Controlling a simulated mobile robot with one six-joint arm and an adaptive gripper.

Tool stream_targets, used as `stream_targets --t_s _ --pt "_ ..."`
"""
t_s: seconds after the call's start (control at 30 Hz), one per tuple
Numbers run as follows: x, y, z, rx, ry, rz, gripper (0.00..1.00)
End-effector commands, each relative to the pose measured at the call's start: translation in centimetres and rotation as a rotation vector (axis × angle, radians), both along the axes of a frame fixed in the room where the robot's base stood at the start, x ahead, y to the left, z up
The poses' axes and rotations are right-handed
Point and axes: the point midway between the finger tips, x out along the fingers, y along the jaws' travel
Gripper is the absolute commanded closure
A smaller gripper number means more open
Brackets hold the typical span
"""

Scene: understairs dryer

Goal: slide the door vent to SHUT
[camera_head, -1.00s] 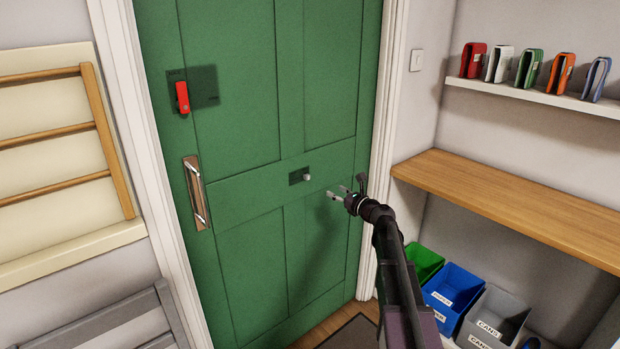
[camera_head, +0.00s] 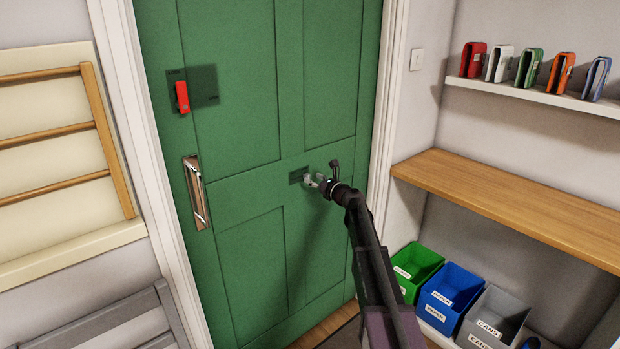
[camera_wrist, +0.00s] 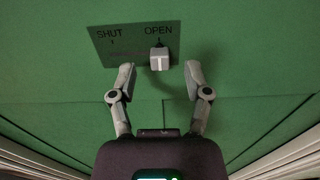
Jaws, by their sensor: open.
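The door vent is a small dark plate (camera_wrist: 122,45) on the green door, marked SHUT at left and OPEN at right in the wrist view. Its pale square knob (camera_wrist: 159,59) stands under OPEN. My gripper (camera_wrist: 157,78) is open, with one finger to the left of the knob and one to the right. The knob sits just beyond the fingertips, and I see gaps on both sides. In the head view my gripper (camera_head: 316,181) is close to the door and hides the knob; the left part of the vent plate (camera_head: 297,176) still shows.
The green door (camera_head: 240,130) has a red latch (camera_head: 182,97) and a pull handle (camera_head: 196,192) at left. A wooden shelf (camera_head: 500,205) and labelled green, blue and grey bins (camera_head: 450,298) stand at right. The door face around the vent is otherwise clear.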

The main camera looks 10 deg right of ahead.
Motion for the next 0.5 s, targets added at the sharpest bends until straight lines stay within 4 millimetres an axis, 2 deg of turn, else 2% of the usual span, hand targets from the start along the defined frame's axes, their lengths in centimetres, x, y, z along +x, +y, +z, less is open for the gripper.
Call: stream_targets --t_s 0.03,0.2,0.5 --pt "0.7 0.3 0.0 0.000 0.000 0.001 0.37" --pt "1.7 1.0 0.0 0.000 0.000 0.002 0.37" --pt "2.0 1.2 0.0 0.000 0.000 0.001 0.37"
